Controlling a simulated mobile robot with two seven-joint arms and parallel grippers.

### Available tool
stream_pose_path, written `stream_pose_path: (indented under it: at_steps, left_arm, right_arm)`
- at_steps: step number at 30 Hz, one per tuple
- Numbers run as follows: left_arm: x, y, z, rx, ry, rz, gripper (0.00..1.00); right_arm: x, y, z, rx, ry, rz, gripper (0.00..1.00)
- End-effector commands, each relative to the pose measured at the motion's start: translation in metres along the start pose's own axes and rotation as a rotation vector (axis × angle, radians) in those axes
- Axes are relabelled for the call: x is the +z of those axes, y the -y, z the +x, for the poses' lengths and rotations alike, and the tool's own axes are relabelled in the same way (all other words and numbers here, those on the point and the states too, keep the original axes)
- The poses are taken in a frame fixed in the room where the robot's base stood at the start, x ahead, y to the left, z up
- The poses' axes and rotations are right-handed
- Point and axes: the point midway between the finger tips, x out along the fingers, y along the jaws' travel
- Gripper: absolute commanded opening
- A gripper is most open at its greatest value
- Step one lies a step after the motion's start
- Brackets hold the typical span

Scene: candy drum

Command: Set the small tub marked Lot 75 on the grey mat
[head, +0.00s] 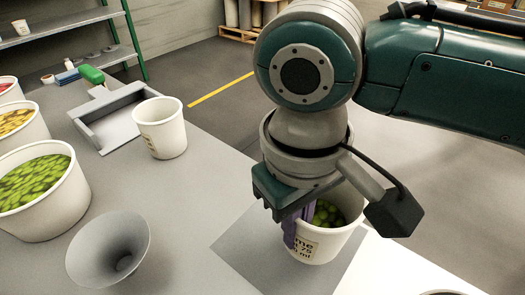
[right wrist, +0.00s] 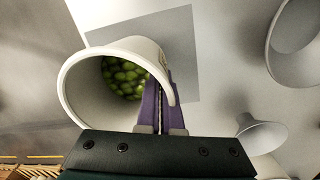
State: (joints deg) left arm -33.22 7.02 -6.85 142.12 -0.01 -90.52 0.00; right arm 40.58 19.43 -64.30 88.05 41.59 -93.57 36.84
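The small white tub (head: 326,240) holds green candies and bears a partly hidden label on which "75" and "ml" can be read. My right gripper (head: 291,228) is shut on the tub's wall at the rim, with its purple fingers. In the right wrist view the tub (right wrist: 88,98) appears left of the fingers (right wrist: 160,100). The grey mat (head: 248,252) lies on the table below and around the tub; it also shows in the right wrist view (right wrist: 182,50). I cannot tell whether the tub's base touches the mat. My left gripper is not in view.
A grey funnel (head: 105,245) stands left of the mat. Another white tub (head: 161,130) stands farther back, beside a grey scoop (head: 118,125) with a green handle. Large buckets line the left edge, one with green candies (head: 45,222).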

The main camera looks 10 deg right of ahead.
Motion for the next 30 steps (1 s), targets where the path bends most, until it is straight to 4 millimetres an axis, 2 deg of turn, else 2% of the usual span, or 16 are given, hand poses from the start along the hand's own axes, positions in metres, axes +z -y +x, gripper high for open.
stream_pose_path:
  at_steps: [3, 6, 19, 27, 30]
  left_arm:
    - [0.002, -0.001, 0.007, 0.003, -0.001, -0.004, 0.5]
    - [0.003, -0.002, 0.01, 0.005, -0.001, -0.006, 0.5]
    - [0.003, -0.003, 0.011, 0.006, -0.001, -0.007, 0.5]
    - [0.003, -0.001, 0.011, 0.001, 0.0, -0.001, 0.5]
    - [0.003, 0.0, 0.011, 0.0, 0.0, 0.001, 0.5]
  right_arm:
    - [0.0, 0.002, 0.022, 0.0, 0.002, 0.001, 0.0]
    - [0.0, 0.002, 0.035, 0.0, 0.002, 0.0, 0.0]
    - [0.0, 0.002, 0.042, 0.0, 0.001, 0.0, 0.0]
    - [0.0, 0.002, 0.041, 0.0, 0.0, 0.0, 0.32]
    - [0.0, 0.002, 0.041, 0.0, 0.0, 0.0, 0.33]
